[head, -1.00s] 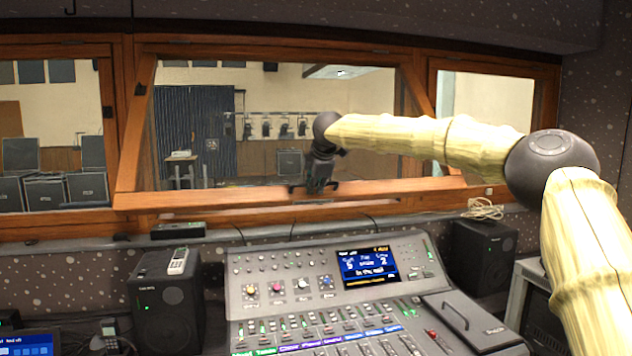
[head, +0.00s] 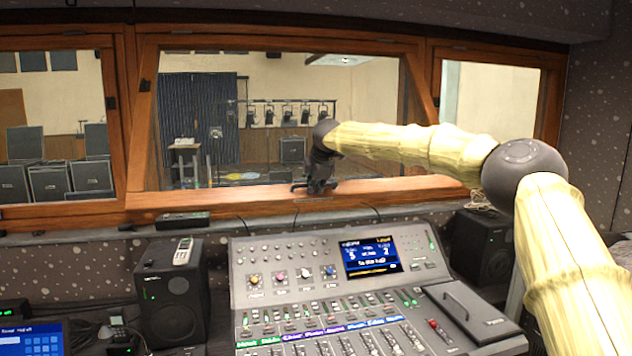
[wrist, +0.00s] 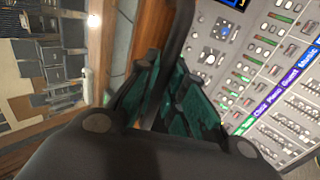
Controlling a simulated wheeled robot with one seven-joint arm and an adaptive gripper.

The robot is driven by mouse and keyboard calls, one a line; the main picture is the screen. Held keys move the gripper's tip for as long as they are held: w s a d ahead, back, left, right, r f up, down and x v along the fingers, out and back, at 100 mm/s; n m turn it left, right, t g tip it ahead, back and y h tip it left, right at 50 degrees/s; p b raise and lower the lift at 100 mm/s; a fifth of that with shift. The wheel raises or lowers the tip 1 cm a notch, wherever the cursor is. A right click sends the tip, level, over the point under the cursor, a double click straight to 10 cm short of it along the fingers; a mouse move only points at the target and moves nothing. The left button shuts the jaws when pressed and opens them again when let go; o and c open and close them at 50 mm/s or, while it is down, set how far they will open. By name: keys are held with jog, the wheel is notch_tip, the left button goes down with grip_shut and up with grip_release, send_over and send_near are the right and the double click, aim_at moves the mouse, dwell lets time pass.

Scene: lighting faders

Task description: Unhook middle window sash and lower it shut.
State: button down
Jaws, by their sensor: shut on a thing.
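The middle window sash (head: 240,197) is a wooden frame around glass. Its bottom rail stands out a little from the surrounding frame and its side stiles slant, so it looks slightly tilted out. My gripper (head: 316,186) is at the middle of the bottom rail. In the wrist view my gripper (wrist: 165,80) has its dark green fingers closed around a dark bar (wrist: 181,30), which looks like the sash handle. My fingers hide part of the bar. I cannot make out a hook.
A mixing console (head: 300,290) with a lit screen stands below the window. Black speakers stand at its left (head: 168,300) and right (head: 478,255). A small black box (head: 183,219) lies on the ledge under the sash. Fixed windows flank the middle one.

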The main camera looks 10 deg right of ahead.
jog(key=shift+w+p+x, duration=0.2)
jog(key=shift+p+x, duration=0.6)
jog(key=shift+x, duration=1.25)
jog(key=shift+d+r, duration=0.15)
jog(key=c, duration=1.2)
grip_release()
jog(key=shift+d, duration=0.2)
jog(key=shift+c, duration=0.2)
jog(key=shift+a+r, duration=0.15)
jog(key=shift+a, duration=0.15)
jog(key=shift+d, duration=0.15)
